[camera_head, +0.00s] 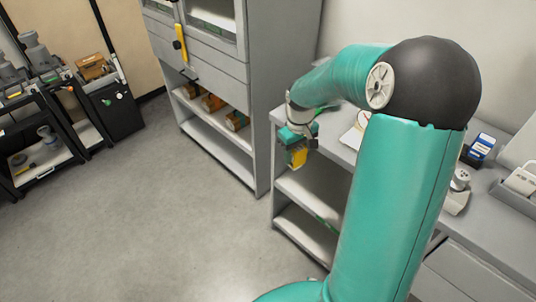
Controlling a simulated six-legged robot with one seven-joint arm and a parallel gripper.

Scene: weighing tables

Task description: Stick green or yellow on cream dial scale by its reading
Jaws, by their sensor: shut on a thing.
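My gripper (296,146) hangs at the end of my teal arm, beside the front left edge of the grey bench. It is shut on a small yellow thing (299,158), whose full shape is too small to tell. A bit of green (315,128) shows just behind the gripper; I cannot tell what it belongs to. A cream thing with a round face (361,121), perhaps the dial scale, stands on the bench right of the gripper. My arm hides part of it, and no reading can be made out.
The bench (284,115) has open shelves below. Right of my arm stand a blue and white box (482,146) and a pale device (458,192). A grey cabinet (228,100) stands left of the bench. Black carts (40,130) stand far left. The floor between is clear.

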